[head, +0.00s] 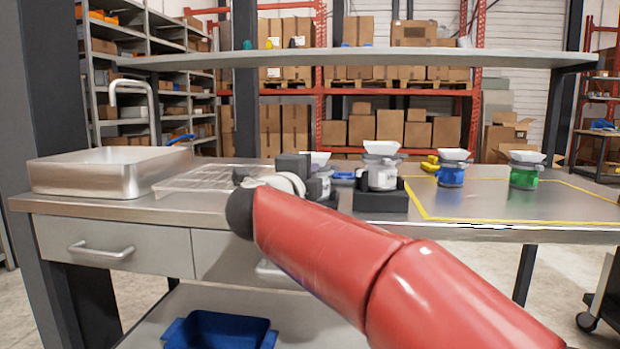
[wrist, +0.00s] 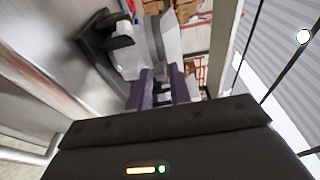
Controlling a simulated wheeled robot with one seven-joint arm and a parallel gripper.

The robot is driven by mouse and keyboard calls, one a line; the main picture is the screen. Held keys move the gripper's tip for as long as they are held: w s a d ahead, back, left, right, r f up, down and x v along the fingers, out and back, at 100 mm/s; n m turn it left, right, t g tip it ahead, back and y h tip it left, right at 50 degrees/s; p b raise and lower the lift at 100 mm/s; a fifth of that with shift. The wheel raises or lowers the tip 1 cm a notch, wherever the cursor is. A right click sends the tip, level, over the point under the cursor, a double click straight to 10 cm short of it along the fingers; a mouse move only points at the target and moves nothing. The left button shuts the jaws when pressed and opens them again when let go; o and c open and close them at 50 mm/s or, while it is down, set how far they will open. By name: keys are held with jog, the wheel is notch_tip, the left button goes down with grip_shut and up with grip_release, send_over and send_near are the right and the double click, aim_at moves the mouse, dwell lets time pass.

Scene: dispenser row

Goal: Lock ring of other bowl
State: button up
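Two dispensers with white bowls on top stand on black bases near the middle of the bench in the head view. The right one (head: 382,172) is in plain sight, with a grey ring below its bowl (head: 382,149). The left one (head: 322,178) is partly hidden by my arm and gripper. My gripper (wrist: 162,90) shows two purple fingers standing apart in the wrist view, close to a white and grey dispenser (wrist: 128,60). I see nothing clearly clamped between them. The ring at the fingers is too small and tilted to make out.
A metal basin (head: 108,170) and a clear tray (head: 205,178) lie left. A shelf (head: 350,59) spans above the bench.

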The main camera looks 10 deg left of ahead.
jog(key=v, duration=0.7)
jog(key=shift+s, duration=0.4)
jog(key=shift+r, duration=0.1)
jog(key=s+d+f+n+g+y, duration=0.2)
jog(key=s+d+f+n+g, duration=0.4)
jog(key=s+d+f+n, duration=0.4)
jog(key=s+d+f+n+g+y, duration=0.2)
jog(key=s+d+f+n+g, duration=0.3)
jog(key=f, duration=1.5)
jog(key=s+d+n, duration=0.5)
jog(key=s+d, duration=0.4)
jog(key=shift+s+d+n+g, duration=0.2)
jog(key=shift+s+n+g, duration=0.05)
jog(key=shift+n+g, duration=0.15)
